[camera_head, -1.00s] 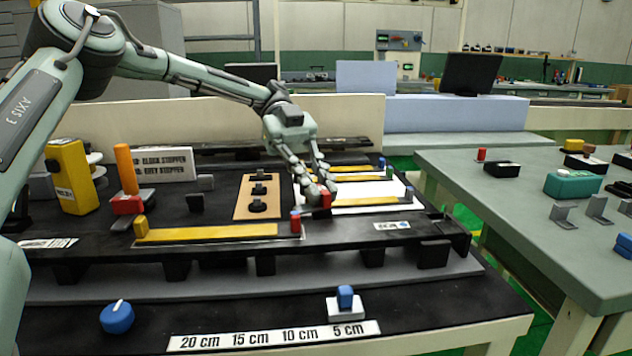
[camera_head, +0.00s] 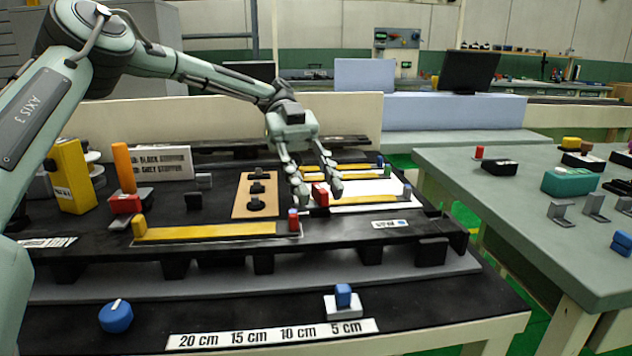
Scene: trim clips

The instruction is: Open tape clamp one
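My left gripper (camera_head: 320,192) is over the middle of the black workbench board, its two fingers spread apart. A small red clamp block (camera_head: 320,196) shows between the fingertips, at the left end of a yellow strip; I cannot tell whether a finger touches it. No label shows which clamp is number one. My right gripper is out of view.
A wooden plate (camera_head: 241,208) with black knobs lies left of the gripper. An orange post (camera_head: 124,168) and yellow box (camera_head: 70,176) stand at the left. A blue knob (camera_head: 116,316) and blue-topped switch (camera_head: 343,296) are at the front. A green-grey table (camera_head: 500,215) stands right.

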